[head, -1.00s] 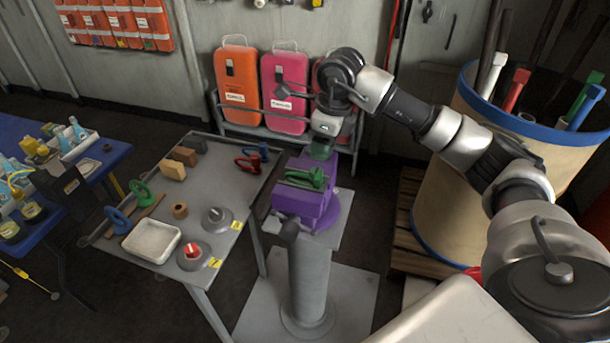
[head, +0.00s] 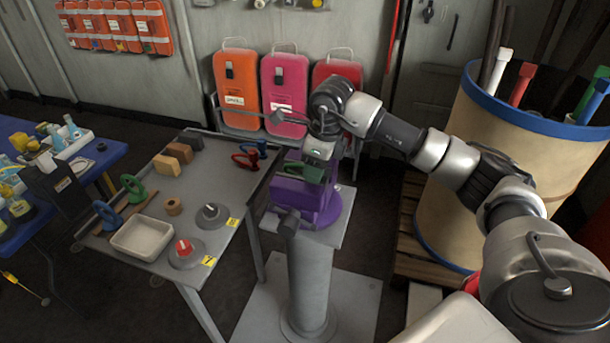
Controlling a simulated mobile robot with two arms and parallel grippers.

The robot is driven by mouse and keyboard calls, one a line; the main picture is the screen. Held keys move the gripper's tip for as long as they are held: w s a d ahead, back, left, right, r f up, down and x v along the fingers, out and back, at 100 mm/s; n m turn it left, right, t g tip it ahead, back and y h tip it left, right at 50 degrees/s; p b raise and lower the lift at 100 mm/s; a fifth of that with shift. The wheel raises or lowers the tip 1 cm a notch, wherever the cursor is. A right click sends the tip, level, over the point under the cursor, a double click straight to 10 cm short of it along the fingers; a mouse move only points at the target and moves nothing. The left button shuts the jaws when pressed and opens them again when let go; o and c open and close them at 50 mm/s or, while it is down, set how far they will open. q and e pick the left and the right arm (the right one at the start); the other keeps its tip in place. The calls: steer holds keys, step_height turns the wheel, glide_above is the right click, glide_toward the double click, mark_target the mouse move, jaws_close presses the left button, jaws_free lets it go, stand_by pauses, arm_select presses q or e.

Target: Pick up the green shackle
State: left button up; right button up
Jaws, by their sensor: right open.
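The green shackle (head: 298,172) lies on top of the purple vise (head: 300,199), which stands on a grey pedestal. My right gripper (head: 316,168) points down over the right part of the shackle, very close to it. It is open, and its fingertips partly hide the shackle. I cannot tell whether they touch it. My left gripper is not in view.
Left of the vise, a grey table (head: 217,178) holds red (head: 245,159) and blue shackles, wooden blocks, a white tray (head: 143,238) and two round knobs. Orange, pink and red cases stand behind. A large bin (head: 475,170) stands right.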

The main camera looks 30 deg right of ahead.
steer(key=c, duration=0.3)
steer(key=shift+r, duration=0.1)
steer(key=c, duration=0.5)
steer(key=shift+r+p, duration=0.45)
steer(key=shift+r, duration=0.2)
steer(key=shift+r+p, duration=2.35)
steer(key=shift+r, duration=1.3)
steer(key=shift+w+a+f, duration=0.1)
steer(key=shift+w, duration=0.05)
